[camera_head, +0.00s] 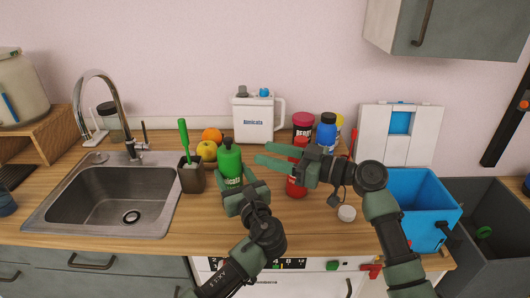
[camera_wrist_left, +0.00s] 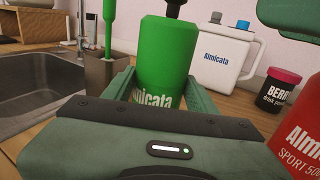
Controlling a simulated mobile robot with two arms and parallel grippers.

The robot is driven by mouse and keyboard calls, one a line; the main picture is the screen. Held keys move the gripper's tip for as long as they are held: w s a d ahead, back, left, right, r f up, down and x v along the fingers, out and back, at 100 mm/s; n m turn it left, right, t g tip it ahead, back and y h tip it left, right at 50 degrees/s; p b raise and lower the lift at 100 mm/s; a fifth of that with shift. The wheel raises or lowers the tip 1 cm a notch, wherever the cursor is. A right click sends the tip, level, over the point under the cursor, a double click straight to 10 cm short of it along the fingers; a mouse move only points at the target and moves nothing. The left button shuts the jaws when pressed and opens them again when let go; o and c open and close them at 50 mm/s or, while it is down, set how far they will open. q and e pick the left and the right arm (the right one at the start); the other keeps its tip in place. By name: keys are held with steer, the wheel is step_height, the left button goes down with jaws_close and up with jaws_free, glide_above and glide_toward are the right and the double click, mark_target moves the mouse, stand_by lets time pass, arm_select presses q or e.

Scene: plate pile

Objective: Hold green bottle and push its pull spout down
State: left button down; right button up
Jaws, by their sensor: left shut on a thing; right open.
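The green bottle (camera_head: 231,166) stands upright on the wooden counter, right of the sink. Its dark pull spout (camera_head: 228,142) is on top. It also shows in the left wrist view (camera_wrist_left: 166,58), where the spout is cut off by the top edge. My left gripper (camera_head: 233,191) is shut on the lower part of the green bottle, a finger on each side. My right gripper (camera_head: 272,155) is open and empty, to the right of the bottle near its upper part, fingers pointing left. I cannot tell the exact gap to the spout.
A brown cup (camera_head: 191,178) with a green brush stands left of the bottle. A red bottle (camera_head: 297,180) is partly hidden behind my right arm. A white jug (camera_head: 257,119) and fruit (camera_head: 207,150) are behind. A white lid (camera_head: 347,213) and blue bin (camera_head: 414,200) are at right.

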arm_select(q)
steer(key=shift+c, duration=2)
jaws_free()
